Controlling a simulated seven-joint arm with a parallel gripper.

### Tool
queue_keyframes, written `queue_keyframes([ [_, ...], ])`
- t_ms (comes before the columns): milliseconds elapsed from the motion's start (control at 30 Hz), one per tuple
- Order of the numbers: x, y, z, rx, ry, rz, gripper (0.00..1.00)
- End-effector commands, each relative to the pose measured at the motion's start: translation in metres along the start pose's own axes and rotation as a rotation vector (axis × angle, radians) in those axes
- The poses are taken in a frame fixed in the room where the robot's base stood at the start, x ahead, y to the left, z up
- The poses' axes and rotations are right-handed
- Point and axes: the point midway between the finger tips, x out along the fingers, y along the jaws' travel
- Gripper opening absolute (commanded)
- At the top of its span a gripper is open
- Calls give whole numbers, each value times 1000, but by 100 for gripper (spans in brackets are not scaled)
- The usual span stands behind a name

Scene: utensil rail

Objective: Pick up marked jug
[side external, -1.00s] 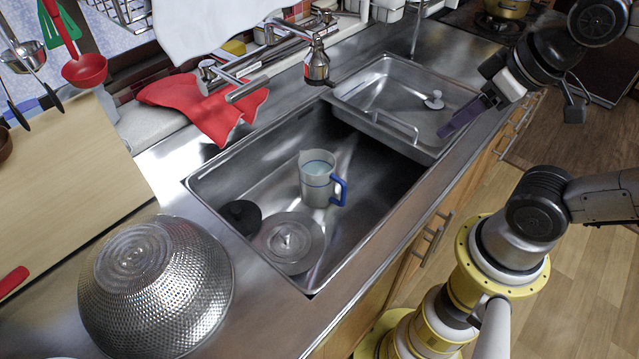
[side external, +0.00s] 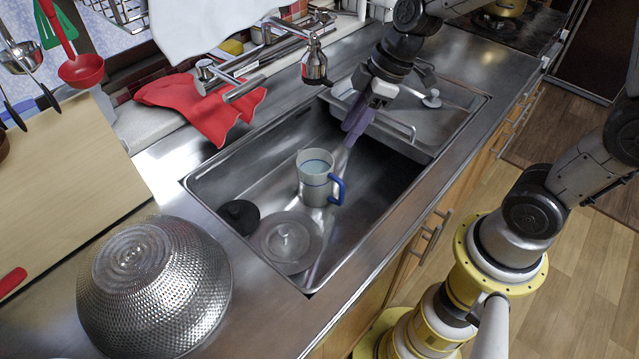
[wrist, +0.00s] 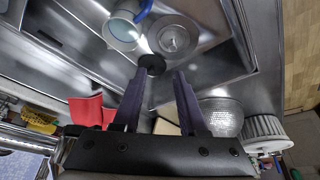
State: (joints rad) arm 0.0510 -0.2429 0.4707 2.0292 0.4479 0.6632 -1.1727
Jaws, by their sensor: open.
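The marked jug (side external: 314,180) is a translucent measuring jug with a blue handle and a blue line around it. It stands upright in the sink basin, handle to the right in the side view. It also shows at the top of the wrist view (wrist: 124,30), partly cut off. My gripper (side external: 354,132) is above the right part of the basin, up and to the right of the jug and apart from it. In the wrist view its two purple fingers (wrist: 158,82) are spread with nothing between them.
In the basin beside the jug lie a round metal strainer lid (side external: 289,242) and a black stopper (side external: 239,216). A faucet (side external: 314,62) hangs over the back edge. A raised metal tray (side external: 455,112) covers the right end. An upturned colander (side external: 153,290) stands at the left front.

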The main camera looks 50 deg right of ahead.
Motion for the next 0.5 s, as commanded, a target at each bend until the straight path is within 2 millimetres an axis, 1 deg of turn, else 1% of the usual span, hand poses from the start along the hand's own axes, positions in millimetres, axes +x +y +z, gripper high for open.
queue_keyframes([
  [33, 24, 9, -1, -50, -7, -28, 42],
  [67, 36, 14, -2, -83, -6, -40, 42],
  [100, 53, 21, -2, -121, -4, -54, 42],
  [200, 93, 37, 3, -186, 2, -83, 42],
  [300, 124, 48, 11, -226, 7, -100, 42],
  [400, 144, 56, 18, -231, 11, -107, 42],
  [500, 155, 60, 22, -224, 14, -110, 42],
])
